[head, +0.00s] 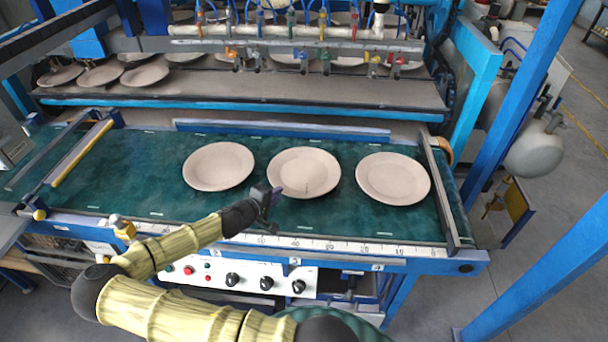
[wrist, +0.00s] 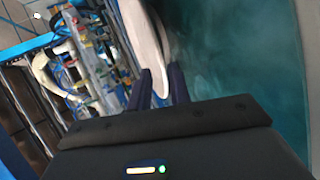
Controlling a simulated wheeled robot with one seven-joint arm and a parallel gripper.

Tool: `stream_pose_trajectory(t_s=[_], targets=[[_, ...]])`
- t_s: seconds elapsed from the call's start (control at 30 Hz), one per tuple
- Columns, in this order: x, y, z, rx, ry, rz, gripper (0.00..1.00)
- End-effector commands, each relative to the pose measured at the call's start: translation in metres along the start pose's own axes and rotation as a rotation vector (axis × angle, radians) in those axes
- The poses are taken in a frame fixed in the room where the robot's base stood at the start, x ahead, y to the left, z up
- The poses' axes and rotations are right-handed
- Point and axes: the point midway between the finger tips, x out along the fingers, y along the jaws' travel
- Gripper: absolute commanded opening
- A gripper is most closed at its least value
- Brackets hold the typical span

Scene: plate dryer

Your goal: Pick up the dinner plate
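Three pale round dinner plates lie flat in a row on the green surface: a left plate (head: 218,166), a middle plate (head: 304,171) and a right plate (head: 393,178). My gripper (head: 272,197) is at the near left rim of the middle plate. In the wrist view, my gripper (wrist: 160,78) has its two dark fingers apart. A plate (wrist: 148,32) shows nearly edge-on there, its near rim at the gap between the fingertips. I cannot tell whether either finger touches it. The middle plate still looks flat on the surface.
A blue-framed machine with a white pipe (head: 300,32) and coloured fittings stands behind, with more plates (head: 146,74) on its rear belt. A metal side rail (head: 446,195) bounds the green surface at right. A ruler strip (head: 330,246) runs along the front edge.

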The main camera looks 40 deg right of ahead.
Motion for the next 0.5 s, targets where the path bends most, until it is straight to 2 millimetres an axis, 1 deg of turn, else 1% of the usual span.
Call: stream_pose_trajectory(t_s=[0.07,0.33,0.4,0.5], targets=[[0.006,0.001,0.000,-0.001,-0.001,0.000,0.20],[0.044,-0.001,0.001,-0.001,-0.002,0.000,0.20],[0.049,-0.002,0.000,-0.002,-0.001,0.000,0.20],[0.051,-0.003,0.000,-0.001,0.000,0.000,0.20]])
